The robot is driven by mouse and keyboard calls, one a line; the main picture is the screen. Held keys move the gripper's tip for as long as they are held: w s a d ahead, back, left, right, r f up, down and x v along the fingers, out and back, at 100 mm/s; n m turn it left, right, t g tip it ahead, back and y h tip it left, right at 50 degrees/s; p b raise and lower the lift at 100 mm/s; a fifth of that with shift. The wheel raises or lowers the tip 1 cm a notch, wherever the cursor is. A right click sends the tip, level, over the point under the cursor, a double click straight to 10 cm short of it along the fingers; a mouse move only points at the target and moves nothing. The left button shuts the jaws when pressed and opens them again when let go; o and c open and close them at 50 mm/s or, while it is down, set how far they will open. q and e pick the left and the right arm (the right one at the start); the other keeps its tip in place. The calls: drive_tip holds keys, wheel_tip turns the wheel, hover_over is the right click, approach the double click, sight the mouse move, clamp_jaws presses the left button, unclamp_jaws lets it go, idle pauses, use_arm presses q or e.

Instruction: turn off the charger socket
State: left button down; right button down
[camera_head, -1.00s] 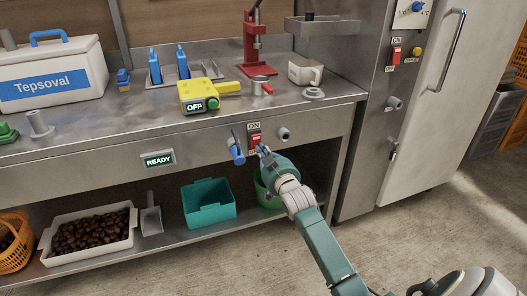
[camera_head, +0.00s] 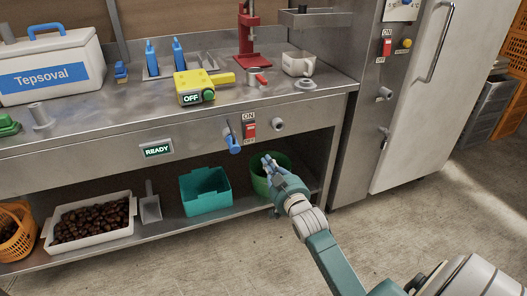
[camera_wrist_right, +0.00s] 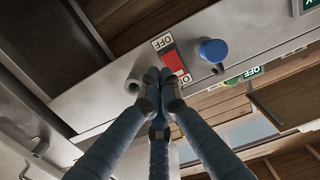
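A red rocker switch (camera_head: 250,131) with an ON label above it and an OFF label below sits on the steel bench's front panel. It also shows upside down in the right wrist view (camera_wrist_right: 173,60). I cannot tell which half is pressed in. My right gripper (camera_head: 268,160) is below and right of the switch in the head view, apart from it. In the right wrist view its fingers (camera_wrist_right: 160,78) are together, empty, with their tips near the switch. A yellow device (camera_head: 198,84) on the bench shows OFF on its display. My left gripper is not in view.
A blue knob (camera_head: 234,146) and a grey round fitting (camera_head: 278,124) flank the switch. A READY display (camera_head: 157,150) is further left. Another red switch (camera_head: 387,47) is on the cabinet. Teal (camera_head: 206,192) and green (camera_head: 259,187) bins stand on the lower shelf.

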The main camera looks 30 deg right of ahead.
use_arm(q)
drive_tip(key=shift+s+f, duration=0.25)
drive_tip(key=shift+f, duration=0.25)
use_arm(e)
drive_tip(key=shift+f+v, duration=0.1)
drive_tip(key=shift+v, duration=0.55)
drive_tip(key=shift+f+v, duration=0.15)
drive_tip(key=shift+v, duration=0.5)
